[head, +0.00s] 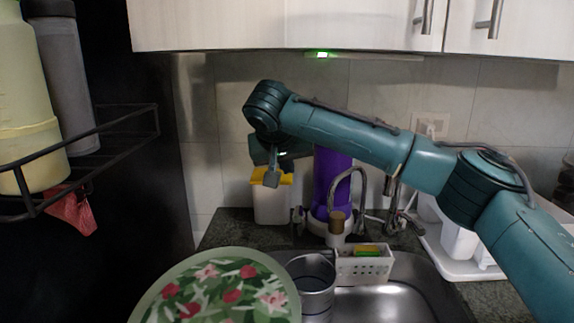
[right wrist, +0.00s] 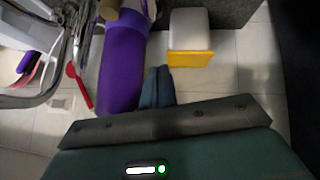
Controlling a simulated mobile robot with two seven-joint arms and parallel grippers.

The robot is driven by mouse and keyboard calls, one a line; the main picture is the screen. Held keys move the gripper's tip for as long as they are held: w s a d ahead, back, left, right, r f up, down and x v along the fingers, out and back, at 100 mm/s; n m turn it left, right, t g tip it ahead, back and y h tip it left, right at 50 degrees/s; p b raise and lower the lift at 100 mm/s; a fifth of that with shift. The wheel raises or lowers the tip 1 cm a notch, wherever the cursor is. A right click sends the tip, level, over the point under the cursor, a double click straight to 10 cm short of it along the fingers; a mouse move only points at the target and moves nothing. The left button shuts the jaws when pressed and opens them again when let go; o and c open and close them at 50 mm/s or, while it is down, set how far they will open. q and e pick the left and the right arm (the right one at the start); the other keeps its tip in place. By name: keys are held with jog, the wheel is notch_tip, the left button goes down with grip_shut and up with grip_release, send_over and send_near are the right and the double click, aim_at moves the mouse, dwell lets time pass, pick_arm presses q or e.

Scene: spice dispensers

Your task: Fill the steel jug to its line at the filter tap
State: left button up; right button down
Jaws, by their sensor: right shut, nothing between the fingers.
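The steel jug (head: 316,283) stands upright in the sink, below the tap area. My right gripper (head: 271,180) hangs pointing down above the yellow-lidded white container, left of the purple cylinder, away from the jug. In the right wrist view its fingers (right wrist: 157,85) are together and empty, beside the purple cylinder (right wrist: 122,65). My left gripper does not show.
The yellow-lidded container (head: 272,205) stands at the back of the counter. A white caddy with a sponge (head: 362,268) sits at the sink's back edge. A floral round tray (head: 220,290) fills the front left. A bottle rack (head: 80,155) is at left; cabinets hang above.

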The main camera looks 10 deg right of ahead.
aim_at(298, 213)
jog(key=shift+w+d+f+p, duration=0.15)
jog(key=shift+w+d+f, duration=0.15)
jog(key=shift+f, duration=1.05)
jog(key=shift+w+d+f+p, duration=0.2)
jog(key=shift+d+f, duration=0.2)
jog(key=shift+f, duration=0.9)
jog(key=shift+w+d+f+p, duration=0.15)
jog(key=shift+w+d+f, duration=0.15)
jog(key=shift+f, duration=1.05)
